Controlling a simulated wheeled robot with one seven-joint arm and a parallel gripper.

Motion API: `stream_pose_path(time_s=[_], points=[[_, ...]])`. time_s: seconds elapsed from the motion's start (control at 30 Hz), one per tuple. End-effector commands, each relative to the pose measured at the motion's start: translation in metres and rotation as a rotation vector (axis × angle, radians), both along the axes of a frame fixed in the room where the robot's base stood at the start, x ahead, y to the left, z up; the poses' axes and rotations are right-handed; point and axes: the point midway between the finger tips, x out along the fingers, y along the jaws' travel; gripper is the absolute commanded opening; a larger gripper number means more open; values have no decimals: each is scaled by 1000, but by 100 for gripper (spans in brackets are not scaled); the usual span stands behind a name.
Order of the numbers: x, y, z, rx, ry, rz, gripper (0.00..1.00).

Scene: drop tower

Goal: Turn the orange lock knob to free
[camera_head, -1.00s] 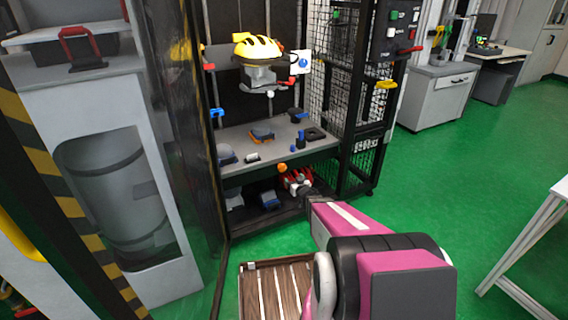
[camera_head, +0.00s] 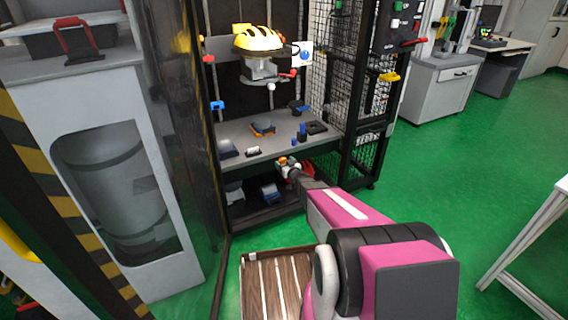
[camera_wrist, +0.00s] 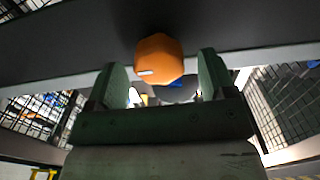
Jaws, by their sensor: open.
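The orange lock knob (camera_wrist: 160,60) is rounded with a short white mark on its face. In the wrist view it sits at the top middle, in front of a dark grey panel edge (camera_wrist: 60,40). My gripper (camera_wrist: 168,80) is open, with one green finger to each side of the knob in the picture. I cannot tell whether the knob is within the fingers' reach or beyond them. In the head view the knob shows as a small orange spot (camera_head: 282,161) under the bench shelf, by my gripper (camera_head: 290,168). My arm covers part of that area.
The grey bench (camera_head: 262,140) inside the black frame carries small blue and orange parts. A yellow-topped unit (camera_head: 258,40) hangs above. Mesh panels (camera_head: 360,110) stand to the right. A slatted wooden pallet (camera_head: 275,285) lies on the floor.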

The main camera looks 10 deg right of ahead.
Motion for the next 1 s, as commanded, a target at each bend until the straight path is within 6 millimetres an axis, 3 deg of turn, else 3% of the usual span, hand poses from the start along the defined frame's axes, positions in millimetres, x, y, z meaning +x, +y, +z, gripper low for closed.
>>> stream_pose_path(time_s=[0.1,0.37,0.5,0.53,1.0], points=[[9,2,-1,0,0,-1,77],[9,3,0,1,1,-1,77],[9,3,0,1,1,-1,31],[9,3,0,1,1,-1,29],[9,3,0,-90,-28,-1,29]])
